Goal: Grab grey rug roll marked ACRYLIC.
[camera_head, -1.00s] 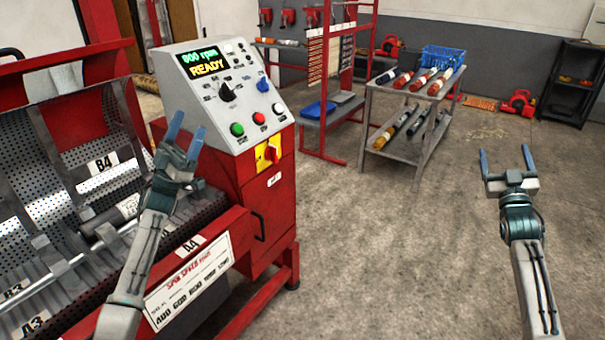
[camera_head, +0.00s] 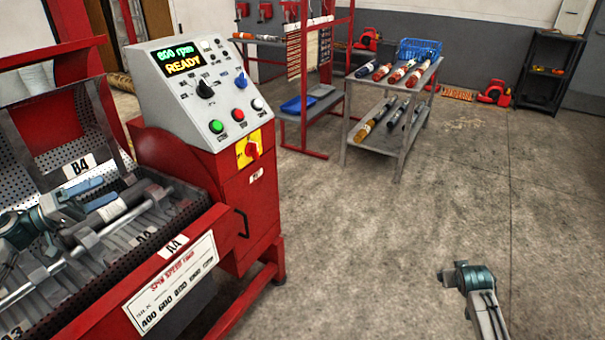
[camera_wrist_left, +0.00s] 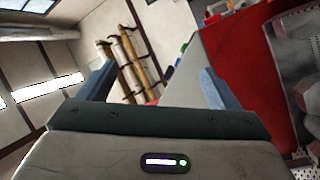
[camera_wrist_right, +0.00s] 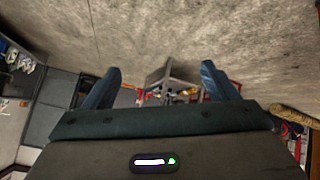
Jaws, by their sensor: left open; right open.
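A grey roll (camera_head: 128,201) with a pale band lies in the open drum of the red machine, close to the plates marked A4 and B4. No ACRYLIC mark is readable on it. My left gripper (camera_head: 95,194) is over the drum just left of this roll, partly overlapping it in the picture; I cannot tell if they touch. In the left wrist view its fingers (camera_wrist_left: 155,85) stand apart with nothing between them. My right gripper (camera_head: 465,276) is low over the floor at right; in the right wrist view its fingers (camera_wrist_right: 163,85) are apart and empty.
A grey cart (camera_head: 352,125) holds several rolls on two shelves, with a blue basket (camera_head: 419,48) on top. A red rack stands behind. The concrete floor (camera_head: 390,240) between is clear.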

